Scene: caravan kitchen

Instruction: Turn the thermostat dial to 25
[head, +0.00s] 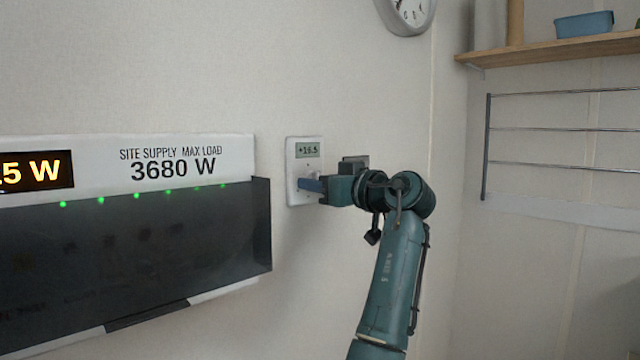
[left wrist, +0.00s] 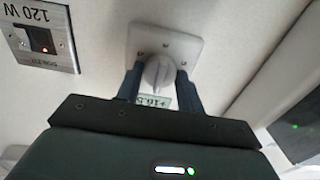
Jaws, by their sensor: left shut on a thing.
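The thermostat (head: 305,140) is a white wall plate with a small display that appears to read +16.5. It also shows in the left wrist view (left wrist: 186,48), upside down. Its round white dial (left wrist: 159,74) has a raised ridge. My left gripper (head: 308,185) reaches the lower part of the plate from the right. In the left wrist view its two dark fingers (left wrist: 159,80) stand on either side of the dial and are shut on it. In the head view the gripper hides the dial. My right gripper is in neither view.
A supply panel (head: 185,150) marked 3680 W, with a dark cover (head: 130,240) and green lights, is on the wall to the left. A switch plate marked 120 W (left wrist: 40,38) is beside the thermostat. A clock (head: 408,12), shelf (head: 550,50) and rail rack (head: 560,128) are farther off.

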